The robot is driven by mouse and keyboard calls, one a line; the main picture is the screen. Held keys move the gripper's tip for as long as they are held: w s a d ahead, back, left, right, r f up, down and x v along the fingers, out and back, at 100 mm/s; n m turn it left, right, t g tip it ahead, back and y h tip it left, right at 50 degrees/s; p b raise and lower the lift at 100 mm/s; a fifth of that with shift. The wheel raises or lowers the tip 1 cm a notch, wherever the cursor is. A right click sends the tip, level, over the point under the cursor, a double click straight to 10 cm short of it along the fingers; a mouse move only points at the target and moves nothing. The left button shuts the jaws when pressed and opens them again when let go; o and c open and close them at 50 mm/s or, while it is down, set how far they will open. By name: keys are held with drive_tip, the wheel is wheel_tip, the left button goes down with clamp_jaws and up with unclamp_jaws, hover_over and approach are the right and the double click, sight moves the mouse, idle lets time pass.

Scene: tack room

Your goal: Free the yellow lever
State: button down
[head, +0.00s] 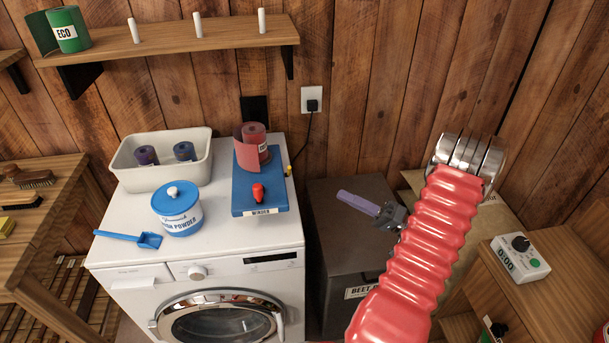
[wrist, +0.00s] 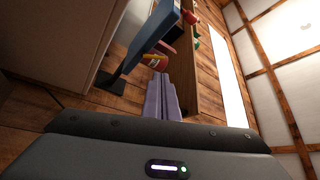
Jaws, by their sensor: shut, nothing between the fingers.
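The blue winder (head: 243,200) lies on the washing machine, with a red roll (head: 255,145) at its back and a red knob (head: 258,192) near its front. The small yellow lever (head: 289,170) is at the winder's right side. In the wrist view a yellow part with red against it (wrist: 154,60) shows just past the fingertips, beside the blue winder (wrist: 153,28); I cannot tell what holds the lever. My gripper (head: 342,195), with purple fingers, is shut and empty, right of the lever and apart from it. The fingers also show in the wrist view (wrist: 160,84).
The washing machine top (head: 222,225) also bears a cream bin (head: 122,172) with rolls, a blue powder tub (head: 180,215) and a blue scoop (head: 130,238). A dark bin (head: 335,245) stands right of the machine. A black plug (head: 312,105) and cord are on the wall behind.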

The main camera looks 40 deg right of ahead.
idle(0.4)
drive_tip(key=x, duration=1.4)
drive_tip(key=shift+a, duration=0.1)
drive_tip(key=shift+s+r, duration=0.1)
